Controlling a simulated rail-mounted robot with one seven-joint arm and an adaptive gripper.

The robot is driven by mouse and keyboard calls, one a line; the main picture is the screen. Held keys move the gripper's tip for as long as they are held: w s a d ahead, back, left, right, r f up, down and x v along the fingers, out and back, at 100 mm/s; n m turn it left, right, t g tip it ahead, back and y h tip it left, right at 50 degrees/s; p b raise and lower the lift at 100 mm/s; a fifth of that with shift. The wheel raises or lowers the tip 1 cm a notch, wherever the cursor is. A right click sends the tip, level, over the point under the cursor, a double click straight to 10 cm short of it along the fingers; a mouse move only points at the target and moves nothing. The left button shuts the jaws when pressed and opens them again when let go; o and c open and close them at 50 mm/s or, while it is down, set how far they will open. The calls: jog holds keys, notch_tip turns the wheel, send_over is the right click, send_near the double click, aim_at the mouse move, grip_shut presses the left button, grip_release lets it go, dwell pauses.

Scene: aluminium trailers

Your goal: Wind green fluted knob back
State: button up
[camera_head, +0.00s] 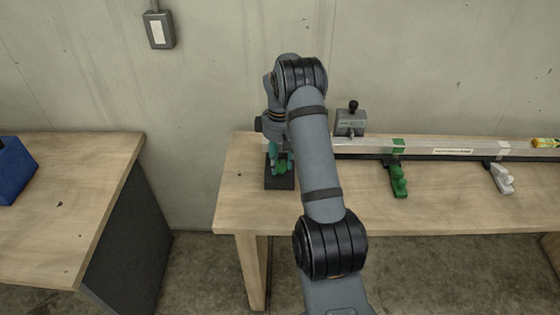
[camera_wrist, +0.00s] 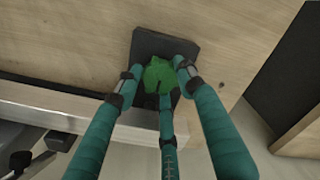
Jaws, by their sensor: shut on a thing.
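The green fluted knob (camera_wrist: 157,74) sits on a dark base plate (camera_wrist: 148,43) on the wooden table. In the head view the knob (camera_head: 282,168) is partly hidden by my fingers. My gripper (camera_wrist: 157,82) has teal fingers with dark joints, and they close around the knob from above. In the head view my gripper (camera_head: 280,158) points down at the table's left end. The exact finger contact is partly hidden.
An aluminium rail (camera_head: 440,148) runs along the table's back. A grey box with a black lever (camera_head: 351,122) stands behind it. A green clamp (camera_head: 397,180) and a white clamp (camera_head: 502,178) sit to the right. A blue bin (camera_head: 14,172) is on the left table.

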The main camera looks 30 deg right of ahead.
aim_at(278, 164)
jog(key=shift+w+a+r, duration=0.1)
jog(key=shift+w+r, duration=0.1)
jog(key=shift+w, duration=0.15)
jog(key=o, duration=1)
jog(key=shift+a+f, duration=0.1)
jog(key=shift+o, duration=0.8)
jog(key=shift+s, duration=0.15)
notch_tip(278, 164, up, 12)
jog(key=shift+f, duration=0.15)
